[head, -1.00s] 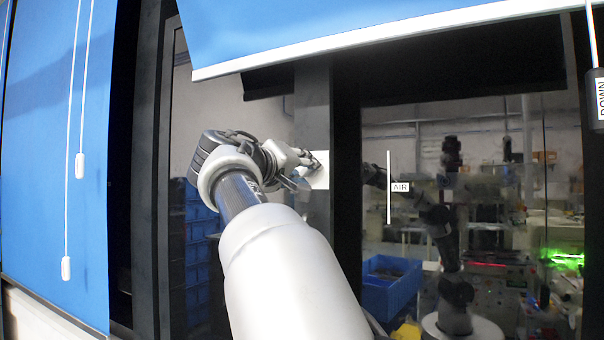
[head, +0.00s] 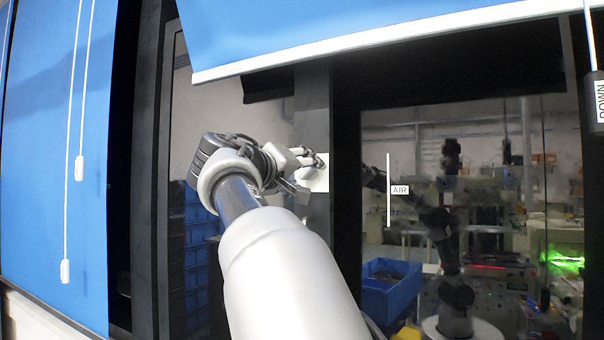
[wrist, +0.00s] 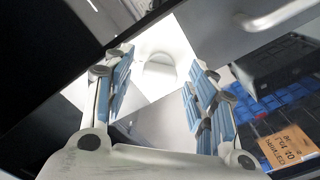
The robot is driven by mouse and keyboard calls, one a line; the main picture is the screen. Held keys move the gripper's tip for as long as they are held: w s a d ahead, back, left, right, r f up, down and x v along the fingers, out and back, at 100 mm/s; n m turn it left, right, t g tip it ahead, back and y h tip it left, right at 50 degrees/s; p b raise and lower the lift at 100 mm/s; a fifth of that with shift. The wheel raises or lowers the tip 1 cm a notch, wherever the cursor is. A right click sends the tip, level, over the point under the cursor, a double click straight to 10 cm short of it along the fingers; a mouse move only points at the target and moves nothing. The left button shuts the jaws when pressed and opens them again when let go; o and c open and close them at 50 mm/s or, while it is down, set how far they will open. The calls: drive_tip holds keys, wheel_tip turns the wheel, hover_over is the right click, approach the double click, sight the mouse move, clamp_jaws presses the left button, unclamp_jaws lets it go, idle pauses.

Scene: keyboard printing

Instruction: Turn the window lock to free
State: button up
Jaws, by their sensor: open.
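The window lock is a pale rounded knob (wrist: 159,70) on a white plate (wrist: 172,28) in the wrist view. The plate also shows in the head view (head: 321,182), on the dark window post. My gripper (wrist: 157,62) is open, with one blue-padded finger on each side of the knob. I cannot tell whether either finger touches it. In the head view my gripper (head: 308,160) is at the plate and hides the knob. The knob's marking and exact angle are not readable.
A blue blind (head: 380,30) hangs above the post, with its white lower bar over the window. Another blue blind (head: 45,150) with pull cords hangs at the left. A labelled AIR strip (head: 388,190) is on the glass at right. A DOWN pendant (head: 597,100) hangs far right.

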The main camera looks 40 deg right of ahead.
drive_tip(key=v, duration=1.2)
